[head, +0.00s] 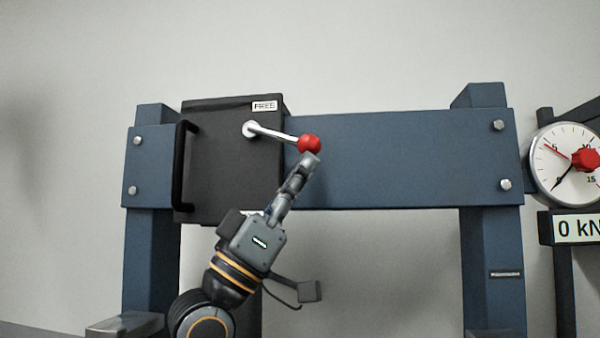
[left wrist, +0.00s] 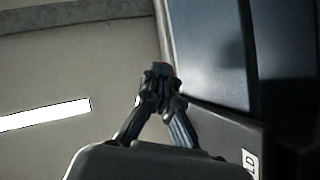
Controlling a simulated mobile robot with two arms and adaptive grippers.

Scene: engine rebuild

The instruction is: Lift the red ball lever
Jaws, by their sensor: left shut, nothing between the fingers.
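The red ball lever (head: 309,144) is on the front of a black box (head: 225,180). Its silver arm runs from a round hub to the right and slightly down, ending in the red ball. My left gripper (head: 312,158) is shut and empty, its fingertips right under the ball; I cannot tell if they touch it. The rest of the lever is hidden there. My right gripper is in neither view.
The black box has a vertical handle (head: 184,165) on its left and a "FREE" label (head: 264,105) above the lever. It is mounted on a blue crossbeam (head: 400,155) between two posts. A dial gauge (head: 566,163) and a "0 kN" display (head: 575,228) stand at the right.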

